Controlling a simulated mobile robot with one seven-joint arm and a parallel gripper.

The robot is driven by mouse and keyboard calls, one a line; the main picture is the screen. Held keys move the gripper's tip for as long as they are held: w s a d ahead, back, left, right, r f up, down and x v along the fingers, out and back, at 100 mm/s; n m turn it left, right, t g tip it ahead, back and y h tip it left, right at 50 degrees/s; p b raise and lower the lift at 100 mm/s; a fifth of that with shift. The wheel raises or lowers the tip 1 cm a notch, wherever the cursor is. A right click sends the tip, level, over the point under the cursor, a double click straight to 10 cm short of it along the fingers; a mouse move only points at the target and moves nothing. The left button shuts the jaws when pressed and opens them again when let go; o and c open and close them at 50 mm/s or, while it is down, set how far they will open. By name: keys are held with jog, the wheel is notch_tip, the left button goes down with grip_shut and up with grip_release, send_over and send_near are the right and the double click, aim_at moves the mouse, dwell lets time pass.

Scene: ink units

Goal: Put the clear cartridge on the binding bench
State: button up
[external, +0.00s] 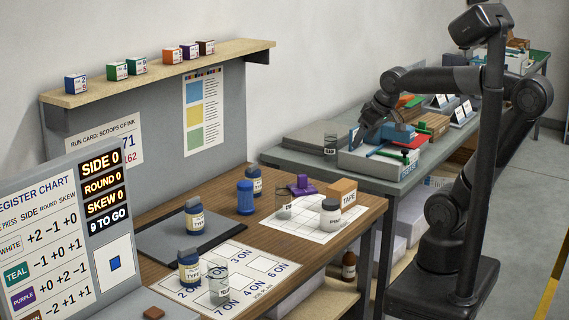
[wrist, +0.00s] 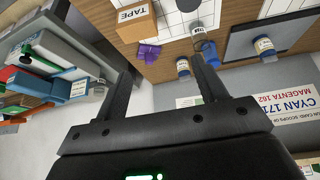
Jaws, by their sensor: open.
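Several clear, see-through cylinders with small labels are in view, and I cannot read which is the clear cartridge. One clear cylinder (external: 330,146) stands on the grey-topped bench (external: 289,155), left of the pale tray. A second clear cylinder (external: 284,204) stands on the white grid sheet of the wooden bench (external: 374,205); it also shows in the wrist view (wrist: 197,31). A third clear cylinder (external: 219,284) stands on the job plan sheet. No sign names the binding bench. My gripper (external: 368,136) is open above the pale tray, with nothing between its fingers in the wrist view (wrist: 163,82).
A tape box (external: 342,190), purple piece (external: 301,186), white jar (external: 330,213) and blue cylinder (external: 245,197) crowd the wooden bench. A shelf (external: 160,77) with small ink boxes hangs on the panel.

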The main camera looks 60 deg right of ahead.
jog(key=s+a+f+n, duration=0.1)
jog(key=s+a+f, duration=0.1)
jog(key=s, duration=0.3)
jog(key=shift+f+y, duration=0.4)
jog(key=shift+f, duration=0.05)
